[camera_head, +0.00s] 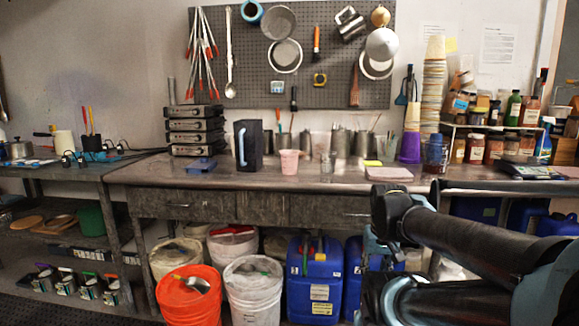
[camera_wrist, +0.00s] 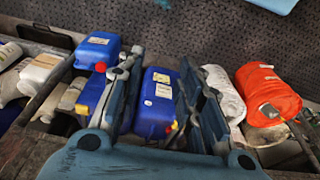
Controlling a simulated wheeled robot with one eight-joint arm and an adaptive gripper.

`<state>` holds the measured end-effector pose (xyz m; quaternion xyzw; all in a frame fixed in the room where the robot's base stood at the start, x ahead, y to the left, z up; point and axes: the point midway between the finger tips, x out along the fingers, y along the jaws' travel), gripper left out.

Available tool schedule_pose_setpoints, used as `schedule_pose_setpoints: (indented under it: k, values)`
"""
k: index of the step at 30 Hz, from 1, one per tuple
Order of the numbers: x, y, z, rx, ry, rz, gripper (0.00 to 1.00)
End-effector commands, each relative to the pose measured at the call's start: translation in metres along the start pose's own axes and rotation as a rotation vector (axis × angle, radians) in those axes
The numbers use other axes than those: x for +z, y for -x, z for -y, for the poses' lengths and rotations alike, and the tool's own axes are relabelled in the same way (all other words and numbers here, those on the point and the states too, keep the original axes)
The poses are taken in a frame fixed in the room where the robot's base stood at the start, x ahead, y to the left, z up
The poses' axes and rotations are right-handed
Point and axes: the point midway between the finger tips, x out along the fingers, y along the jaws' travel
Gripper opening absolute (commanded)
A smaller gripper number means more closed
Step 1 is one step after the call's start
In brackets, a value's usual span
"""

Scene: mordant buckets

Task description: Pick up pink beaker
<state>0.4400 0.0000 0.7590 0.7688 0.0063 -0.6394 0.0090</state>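The pink beaker (camera_head: 289,161) stands upright on the long workbench (camera_head: 245,183), just right of a dark upright box. It is not visible in the wrist view. My gripper (camera_wrist: 162,72) shows in the wrist view with its two fingers spread apart and nothing between them; blue canisters lie beyond it below bench height. In the head view my arm fills the lower right, in front of the bench and well to the right of the beaker. The gripper's fingers cannot be made out clearly there.
A dark upright box (camera_head: 248,145) and a blue tray (camera_head: 202,164) stand left of the beaker. Metal cups (camera_head: 341,144) and a pink slab (camera_head: 389,173) are to its right. Orange bucket (camera_head: 187,299) and blue canister (camera_head: 314,278) sit under the bench. Bench front near the beaker is clear.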

Motion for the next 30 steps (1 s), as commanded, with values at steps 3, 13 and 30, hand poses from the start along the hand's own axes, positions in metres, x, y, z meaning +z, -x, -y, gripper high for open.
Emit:
schedule_pose_setpoints:
  k: [3, 13, 30]
  values:
    - [0.0, 0.0, 0.0, 0.0, 0.0, 0.0, 0.33]
    - [-0.002, 0.011, 0.006, -0.024, 0.023, -0.027, 0.76]
    - [-0.202, 0.089, 0.1, -0.361, 0.382, -0.388, 0.87]
